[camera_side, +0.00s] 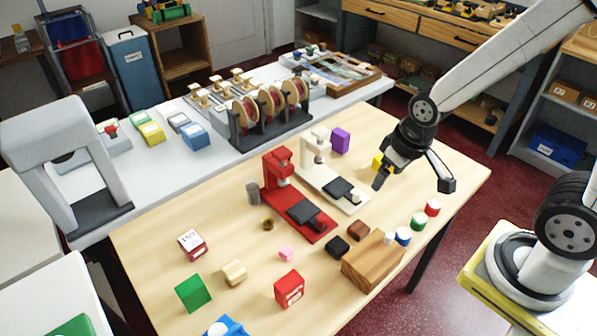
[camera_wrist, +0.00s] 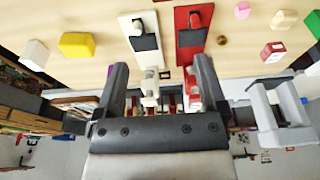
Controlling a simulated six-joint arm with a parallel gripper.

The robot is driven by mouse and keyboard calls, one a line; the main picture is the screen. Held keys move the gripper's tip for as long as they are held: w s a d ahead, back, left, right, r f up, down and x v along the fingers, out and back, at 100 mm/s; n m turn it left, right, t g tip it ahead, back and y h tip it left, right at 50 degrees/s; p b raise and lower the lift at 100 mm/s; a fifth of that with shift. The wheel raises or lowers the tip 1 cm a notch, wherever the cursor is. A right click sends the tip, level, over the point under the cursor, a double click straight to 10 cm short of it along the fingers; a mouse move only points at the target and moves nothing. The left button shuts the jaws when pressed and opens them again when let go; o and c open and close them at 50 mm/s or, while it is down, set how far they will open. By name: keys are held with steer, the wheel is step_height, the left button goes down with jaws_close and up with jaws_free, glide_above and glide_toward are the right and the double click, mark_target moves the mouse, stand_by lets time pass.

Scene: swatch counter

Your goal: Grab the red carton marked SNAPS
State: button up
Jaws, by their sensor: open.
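Two red cartons stand on the wooden table in the side view. A bright red carton (camera_side: 289,288) with a small white label sits at the front. A darker red carton (camera_side: 190,244) with a white lettered face sits further left; it also appears at the right of the wrist view (camera_wrist: 272,51). The lettering is too small to tell which reads SNAPS. My gripper (camera_side: 412,178) is open and empty above the table's right part, far from both cartons. In the wrist view its fingers (camera_wrist: 161,65) are spread, with nothing held between them.
Red (camera_side: 313,222) and cream (camera_side: 327,180) presses stand mid-table, between my gripper and the darker carton. A wooden block (camera_side: 365,265) lies right of the bright carton. A green block (camera_side: 193,292), a beige block (camera_side: 234,272) and a pink cube (camera_side: 286,254) are nearby.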

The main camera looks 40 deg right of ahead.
steer(key=n+g, duration=0.3)
steer(key=n, duration=1.5)
glide_above(289, 281)
step_height(289, 281, down, 11)
steer(key=shift+f, duration=1.4)
steer(key=shift+f, duration=0.1)
steer(key=shift+f, duration=2.5)
